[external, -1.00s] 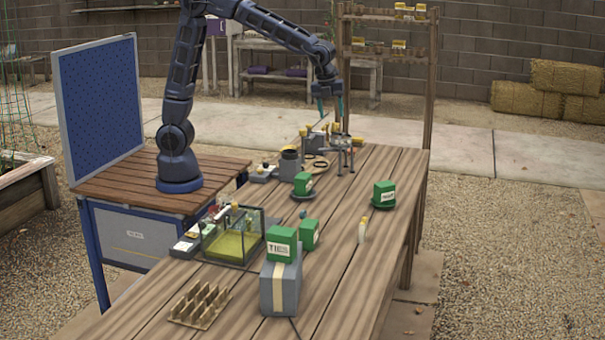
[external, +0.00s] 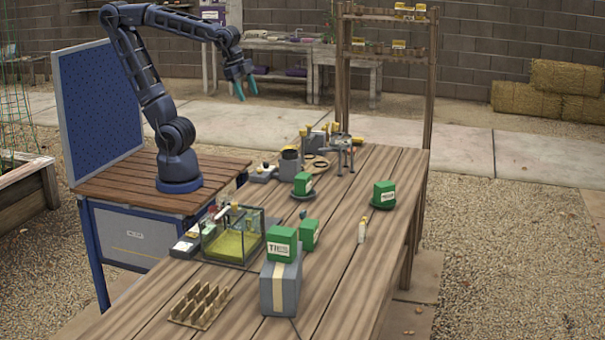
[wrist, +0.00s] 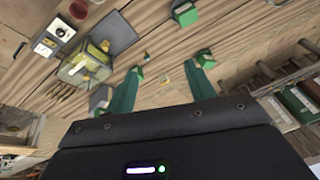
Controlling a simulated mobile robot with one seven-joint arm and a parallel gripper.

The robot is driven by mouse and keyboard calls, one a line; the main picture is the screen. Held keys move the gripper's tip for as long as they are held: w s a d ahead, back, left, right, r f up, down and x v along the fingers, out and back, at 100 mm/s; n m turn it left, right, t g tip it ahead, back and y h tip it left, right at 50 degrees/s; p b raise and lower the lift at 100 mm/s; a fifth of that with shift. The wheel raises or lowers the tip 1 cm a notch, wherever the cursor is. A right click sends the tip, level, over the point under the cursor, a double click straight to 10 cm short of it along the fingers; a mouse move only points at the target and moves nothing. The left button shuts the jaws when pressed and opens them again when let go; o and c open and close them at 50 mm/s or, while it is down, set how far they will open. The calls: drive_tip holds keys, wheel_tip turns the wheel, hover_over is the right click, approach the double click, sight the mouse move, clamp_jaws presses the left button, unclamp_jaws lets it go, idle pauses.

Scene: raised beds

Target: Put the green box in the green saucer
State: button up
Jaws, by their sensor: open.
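One green box (external: 384,192) with a white label sits upright in a dark green saucer (external: 376,205) on the right side of the table. Another green box (external: 303,181) stands on a darker, greyish saucer (external: 302,196) near the middle. A third green box (external: 282,241) rests on top of a grey carton, and a fourth (external: 308,235) stands just behind it.
The grey carton (external: 280,290), a glass tank (external: 232,238) and a slotted wooden rack (external: 200,305) stand at the near left. A small yellow-topped bottle (external: 362,232) stands right of centre. Tools and a grey pot (external: 290,166) crowd the far end.

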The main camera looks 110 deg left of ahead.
drive_tip(key=s+f+n, duration=0.2)
drive_tip(key=s+n, duration=0.1)
drive_tip(key=s, duration=0.4)
drive_tip(key=shift+s+d+f+n+t+h, duration=0.3)
drive_tip(key=shift+s+d+f+n, duration=0.05)
drive_tip(key=shift+n, duration=0.05)
